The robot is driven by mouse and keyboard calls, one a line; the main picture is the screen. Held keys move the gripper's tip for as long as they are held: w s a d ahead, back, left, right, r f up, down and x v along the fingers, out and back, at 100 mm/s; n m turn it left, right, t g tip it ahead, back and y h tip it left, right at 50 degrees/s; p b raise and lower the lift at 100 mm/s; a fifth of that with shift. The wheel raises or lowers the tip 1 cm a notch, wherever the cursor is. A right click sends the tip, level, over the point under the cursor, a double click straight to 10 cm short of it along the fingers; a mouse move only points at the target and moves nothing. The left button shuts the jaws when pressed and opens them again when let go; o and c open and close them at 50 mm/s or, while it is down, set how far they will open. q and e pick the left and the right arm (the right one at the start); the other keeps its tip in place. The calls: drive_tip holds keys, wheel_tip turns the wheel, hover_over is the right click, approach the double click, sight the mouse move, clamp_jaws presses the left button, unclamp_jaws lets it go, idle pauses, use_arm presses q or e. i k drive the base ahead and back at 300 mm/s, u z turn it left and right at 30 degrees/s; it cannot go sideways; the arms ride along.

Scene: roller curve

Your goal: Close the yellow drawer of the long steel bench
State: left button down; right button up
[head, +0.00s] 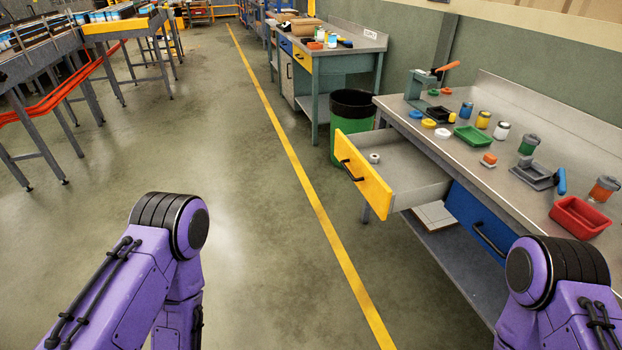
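The long steel bench (478,155) stands along the wall on the right. Its yellow drawer (362,178) is pulled out to the left, with a black bar handle on its front. A small white ring-like item (375,158) lies inside it. A blue drawer (478,222) beside it, nearer me, looks shut. My purple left arm is at the lower left and my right arm at the lower right, near the bench's front edge. Both grippers are out of view, and neither visible arm part touches the yellow drawer.
Jars, trays and tools, including a red tray (580,217) and a green tray (474,136), stand on the bench. A green bin (351,115) stands just beyond the drawer. Another bench (352,40) is farther back. The floor left of the drawer is clear, with a yellow line (315,205).

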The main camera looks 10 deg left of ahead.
sight(403, 178)
drive_tip(key=u, duration=0.4)
drive_tip(key=i, duration=0.75)
drive_tip(key=z, duration=0.4)
drive_tip(key=i, duration=0.8)
drive_tip(key=z, duration=0.8)
